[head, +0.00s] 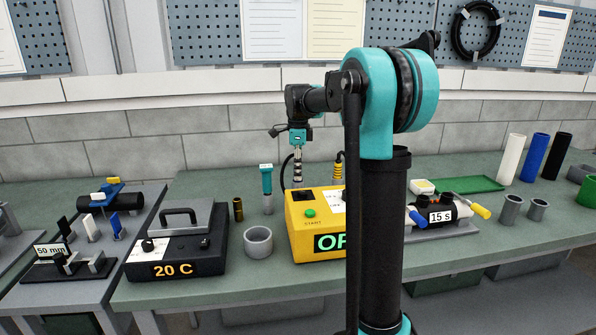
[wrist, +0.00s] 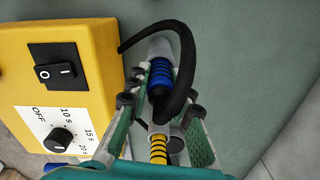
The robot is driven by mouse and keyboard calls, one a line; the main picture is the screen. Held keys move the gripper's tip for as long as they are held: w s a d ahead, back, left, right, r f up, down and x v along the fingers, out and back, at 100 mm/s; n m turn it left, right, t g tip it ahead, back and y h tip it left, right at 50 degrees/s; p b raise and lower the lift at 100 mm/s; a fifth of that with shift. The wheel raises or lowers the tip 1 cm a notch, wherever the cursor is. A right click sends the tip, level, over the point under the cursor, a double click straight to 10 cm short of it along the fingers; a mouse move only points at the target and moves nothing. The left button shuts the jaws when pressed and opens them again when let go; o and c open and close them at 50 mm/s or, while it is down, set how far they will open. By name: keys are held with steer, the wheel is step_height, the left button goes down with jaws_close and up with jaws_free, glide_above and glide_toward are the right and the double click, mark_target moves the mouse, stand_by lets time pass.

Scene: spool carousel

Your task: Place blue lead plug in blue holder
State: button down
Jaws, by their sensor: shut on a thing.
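The blue lead plug (wrist: 160,72) is ribbed blue, with a thick black cable looping from its near end towards the yellow box. My gripper (wrist: 162,92) is shut on it, with one finger at each side. A light grey cylinder (wrist: 158,47) is at the plug's far end; I cannot tell whether it is part of the plug or the holder. In the head view my gripper (head: 297,149) points down behind the yellow box, with a slim banded piece below it. No blue-marked holder can be made out, so seating cannot be told.
The yellow box (head: 312,226) stands close in front of the gripper. A yellow-and-black striped plug (head: 339,170) stands just right of it. A teal-handled tool (head: 266,180) and a grey cup (head: 258,242) are to the left. My arm hides part of the bench.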

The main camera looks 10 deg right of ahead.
steer(key=c, duration=1.3)
jaws_free()
steer(key=shift+c, duration=0.2)
step_height(320, 180, up, 12)
steer(key=shift+r, duration=0.15)
